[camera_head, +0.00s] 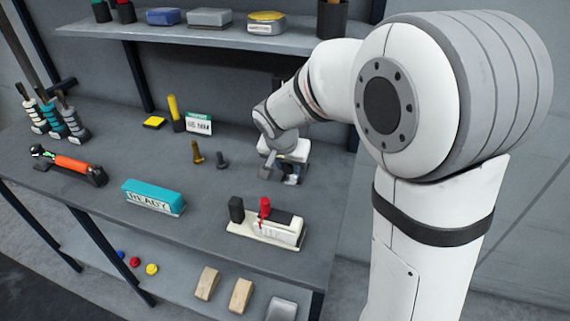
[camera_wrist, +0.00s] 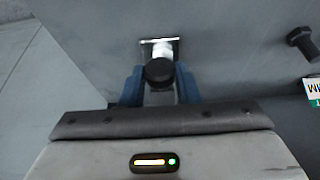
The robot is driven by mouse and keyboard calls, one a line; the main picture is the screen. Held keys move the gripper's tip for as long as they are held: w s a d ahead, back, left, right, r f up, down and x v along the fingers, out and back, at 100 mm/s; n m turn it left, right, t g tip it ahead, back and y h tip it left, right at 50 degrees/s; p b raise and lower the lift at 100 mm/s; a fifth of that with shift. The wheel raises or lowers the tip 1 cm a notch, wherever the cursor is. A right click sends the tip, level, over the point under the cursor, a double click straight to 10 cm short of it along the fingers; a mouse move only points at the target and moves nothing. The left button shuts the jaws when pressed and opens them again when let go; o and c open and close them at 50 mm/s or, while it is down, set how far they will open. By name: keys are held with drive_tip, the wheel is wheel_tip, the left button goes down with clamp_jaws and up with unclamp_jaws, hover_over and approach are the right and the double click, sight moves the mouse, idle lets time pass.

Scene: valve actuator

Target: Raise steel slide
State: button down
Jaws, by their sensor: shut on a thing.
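My gripper (camera_head: 290,172) is low over the right part of the workbench in the head view, pointing down. In the wrist view my gripper (camera_wrist: 160,85) has its two blue fingers on either side of a round dark knob (camera_wrist: 160,72), shut on it. The knob belongs to what looks like the steel slide (camera_wrist: 147,49), with a bright metal shaft and a small square plate at the bench. In the head view the slide is mostly hidden by my gripper, so its height cannot be told.
On the bench, a white block with a red lever (camera_head: 265,212) stands in front of my gripper. A dark bolt (camera_head: 222,160) and a brass bolt (camera_head: 197,152) stand to its left, with a sign (camera_head: 198,124) behind. A teal READY block (camera_head: 153,197) is further left. A shelf (camera_head: 200,37) hangs above.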

wheel_tip(320, 180, up, 4)
drive_tip(key=shift+f+p, duration=0.2)
drive_tip(key=shift+p, duration=0.25)
drive_tip(key=c, duration=1.1)
unclamp_jaws()
drive_tip(key=shift+f, duration=0.15)
drive_tip(key=v, duration=0.7)
drive_tip(key=shift+s+r, duration=0.15)
drive_tip(key=shift+r, duration=0.2)
drive_tip(key=s+d+f+n, duration=0.1)
drive_tip(key=s+d, duration=0.2)
drive_tip(key=s, duration=0.3)
drive_tip(key=s+d+f+n+g+y, duration=0.1)
drive_tip(key=s+d+f+n, duration=0.1)
drive_tip(key=s+d, duration=0.2)
drive_tip(key=s+d+f+n, duration=0.1)
drive_tip(key=s+d, duration=0.3)
drive_tip(key=s, duration=0.6)
drive_tip(key=shift+s+f+y, duration=0.2)
drive_tip(key=shift+f+y, duration=0.2)
drive_tip(key=shift+f, duration=0.25)
